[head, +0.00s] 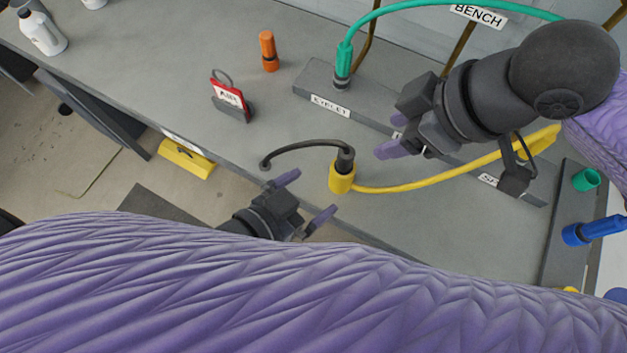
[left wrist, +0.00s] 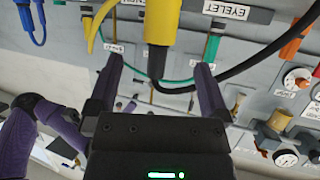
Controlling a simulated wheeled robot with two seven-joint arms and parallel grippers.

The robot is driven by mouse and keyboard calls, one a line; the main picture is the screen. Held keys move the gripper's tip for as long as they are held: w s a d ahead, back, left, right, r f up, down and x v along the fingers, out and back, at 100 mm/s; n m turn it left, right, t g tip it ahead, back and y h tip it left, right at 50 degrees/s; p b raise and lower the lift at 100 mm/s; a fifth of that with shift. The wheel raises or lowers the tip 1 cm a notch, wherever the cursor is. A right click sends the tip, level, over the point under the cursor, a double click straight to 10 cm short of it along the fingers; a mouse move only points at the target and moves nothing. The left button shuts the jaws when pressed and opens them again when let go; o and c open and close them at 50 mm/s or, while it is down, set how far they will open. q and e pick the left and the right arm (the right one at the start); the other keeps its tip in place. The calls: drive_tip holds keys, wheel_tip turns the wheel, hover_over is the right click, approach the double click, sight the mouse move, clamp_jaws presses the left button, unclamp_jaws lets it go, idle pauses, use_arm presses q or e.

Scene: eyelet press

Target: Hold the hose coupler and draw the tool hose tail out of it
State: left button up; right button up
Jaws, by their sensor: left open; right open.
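The yellow hose coupler (head: 341,181) stands near the bench's front edge, with a yellow hose (head: 430,184) running off to the right. The black tool hose tail (head: 305,145) enters its top and curves left. My left gripper (head: 306,200) is open and empty, just left of the coupler. In the left wrist view the coupler (left wrist: 162,22) appears between the open fingers (left wrist: 158,78), around or beyond their tips; I cannot tell the depth. The black tail (left wrist: 245,62) also shows there. My right gripper (head: 408,148) is open and empty, right of the coupler and tail.
A grey strip labelled EYELET (head: 330,106) holds a green-hosed coupler (head: 343,62) behind. A red AIR tag (head: 228,94) and an orange cylinder (head: 268,50) stand to the left. Blue and green fittings (head: 586,180) lie at far right. The bench left of the tail is fairly clear.

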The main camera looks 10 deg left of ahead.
use_arm(q)
drive_tip(key=x, duration=0.9)
drive_tip(key=c, duration=1.3)
clamp_jaws()
use_arm(e)
drive_tip(key=shift+o, duration=1.1)
drive_tip(key=shift+w+a+f+n, duration=0.1)
drive_tip(key=shift+w+n, duration=0.1)
drive_tip(key=shift+n, duration=0.2)
drive_tip(key=n+g+h, duration=0.5)
drive_tip(key=n, duration=1.2)
approach(347, 152)
drive_tip(key=f, duration=0.1)
drive_tip(key=x, duration=0.9)
drive_tip(key=shift+s, duration=0.15)
